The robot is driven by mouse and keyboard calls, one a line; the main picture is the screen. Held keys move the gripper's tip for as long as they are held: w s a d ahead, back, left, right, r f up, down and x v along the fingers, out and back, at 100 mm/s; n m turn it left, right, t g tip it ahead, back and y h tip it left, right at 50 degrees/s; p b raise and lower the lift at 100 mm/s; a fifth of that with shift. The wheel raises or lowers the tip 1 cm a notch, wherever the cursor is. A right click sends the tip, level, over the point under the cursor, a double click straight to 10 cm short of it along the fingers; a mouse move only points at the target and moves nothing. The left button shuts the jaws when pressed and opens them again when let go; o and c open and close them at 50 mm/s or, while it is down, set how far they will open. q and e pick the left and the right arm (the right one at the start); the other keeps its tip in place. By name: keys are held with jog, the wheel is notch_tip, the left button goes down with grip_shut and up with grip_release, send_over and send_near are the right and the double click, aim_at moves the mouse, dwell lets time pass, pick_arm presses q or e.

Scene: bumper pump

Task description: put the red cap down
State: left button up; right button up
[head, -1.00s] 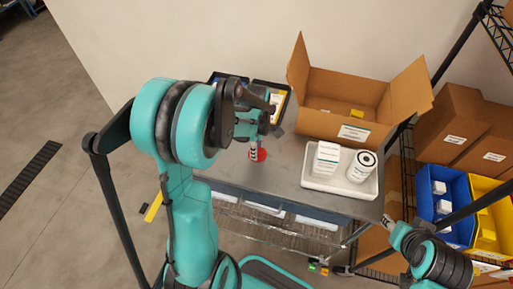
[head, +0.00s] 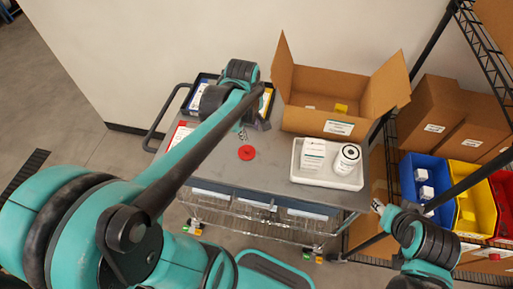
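The red cap (head: 247,153) lies on the grey top of the cart (head: 270,172), near the middle of its front part. My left arm reaches in over the cart from the left. The small visible tip of my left gripper (head: 243,133) is just behind the cap in the picture and looks apart from it. The rest of that gripper is hidden by the arm, so its opening does not show clearly. My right gripper (head: 378,207) is at the right, off the cart's front right corner, away from the cap. Its fingers are too small to read.
A white tray (head: 327,184) holds a white box (head: 313,155) and a white canister (head: 346,159). An open cardboard box (head: 318,122) stands behind it. A dark tray (head: 268,112) is at the back left, partly behind my arm. Blue and yellow bins (head: 468,212) are at right.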

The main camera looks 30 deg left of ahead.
pick_arm(q)
jog(key=s+d+r+m+t, duration=0.2)
jog(key=s+d+m+t, duration=0.3)
jog(key=m, duration=1)
jog(key=s+d, duration=0.2)
jog(key=s, duration=0.1)
jog(key=shift+s+d, duration=0.2)
jog(key=shift+f, duration=0.1)
notch_tip(320, 180, down, 5)
jog(key=b, duration=0.5)
jog(key=shift+f, duration=0.1)
